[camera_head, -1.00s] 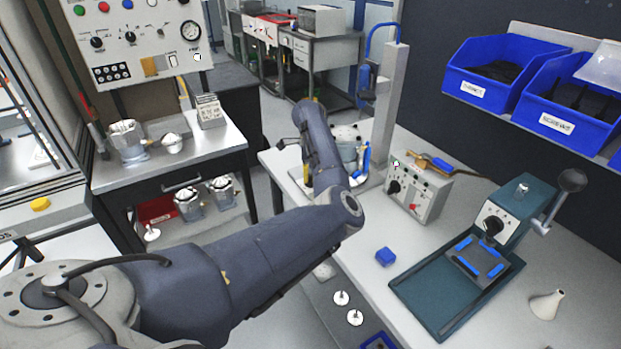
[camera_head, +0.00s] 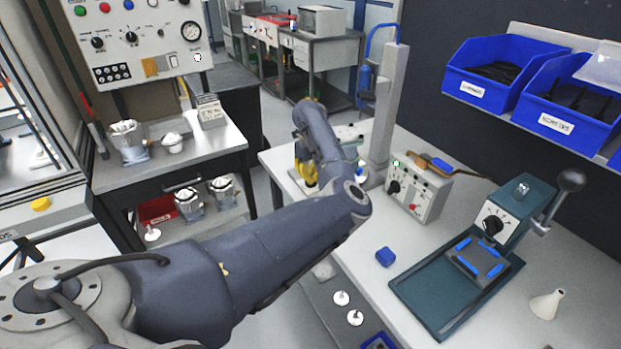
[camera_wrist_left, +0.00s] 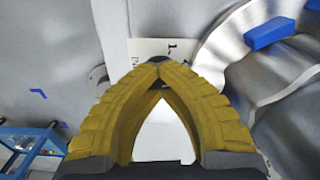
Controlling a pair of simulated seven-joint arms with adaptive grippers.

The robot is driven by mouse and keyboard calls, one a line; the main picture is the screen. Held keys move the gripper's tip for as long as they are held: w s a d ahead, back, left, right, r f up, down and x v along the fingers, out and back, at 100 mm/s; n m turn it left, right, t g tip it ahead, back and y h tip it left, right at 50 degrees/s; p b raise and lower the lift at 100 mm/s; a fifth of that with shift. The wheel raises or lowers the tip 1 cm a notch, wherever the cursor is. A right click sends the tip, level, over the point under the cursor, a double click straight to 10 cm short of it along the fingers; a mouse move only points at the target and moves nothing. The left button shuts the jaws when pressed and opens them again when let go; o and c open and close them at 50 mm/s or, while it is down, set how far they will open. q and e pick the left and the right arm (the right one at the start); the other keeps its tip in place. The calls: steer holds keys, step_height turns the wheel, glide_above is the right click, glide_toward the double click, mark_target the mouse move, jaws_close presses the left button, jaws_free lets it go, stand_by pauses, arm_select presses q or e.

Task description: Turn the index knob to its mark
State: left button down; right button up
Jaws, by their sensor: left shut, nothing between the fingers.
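My left gripper (camera_head: 307,182) has yellow fingers and is partly hidden by my own arm in the head view. In the left wrist view the fingertips (camera_wrist_left: 160,68) meet, with nothing between them. Just behind the tips is a white plate (camera_wrist_left: 146,46) with a dark mark like a "1". A dark rounded part, possibly the index knob, shows at the tips; most of it is hidden, so its angle and any contact cannot be told. A round metal part (camera_wrist_left: 226,50) with a blue block (camera_wrist_left: 270,32) stands to the right. My right gripper is not in view.
A grey control box (camera_head: 418,193) with a black knob stands on the bench beside an upright column (camera_head: 390,105). A teal fixture (camera_head: 430,297) with a dial and lever is at right. A blue block (camera_head: 385,257) lies between. Blue bins (camera_head: 487,85) hang above.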

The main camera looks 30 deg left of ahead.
arm_select(q)
steer(key=m, duration=0.2)
steer(key=a+m, duration=0.1)
steer(key=shift+r, duration=0.25)
steer(key=shift+w+d+r+m, duration=0.1)
steer(key=shift+m, duration=1.2)
steer(key=c, duration=2.1)
jaws_free()
steer(key=o, duration=0.4)
steer(key=shift+w+r, duration=0.1)
steer(key=o, duration=0.5)
steer(key=shift+w+d+r, duration=0.1)
steer(key=shift+r, duration=0.35)
steer(key=shift+c, duration=0.2)
steer(key=o, duration=0.4)
step_height(320, 180, up, 10)
steer(key=shift+s+d+r, duration=0.15)
steer(key=shift+s+d, duration=0.1)
steer(key=shift+d, duration=0.05)
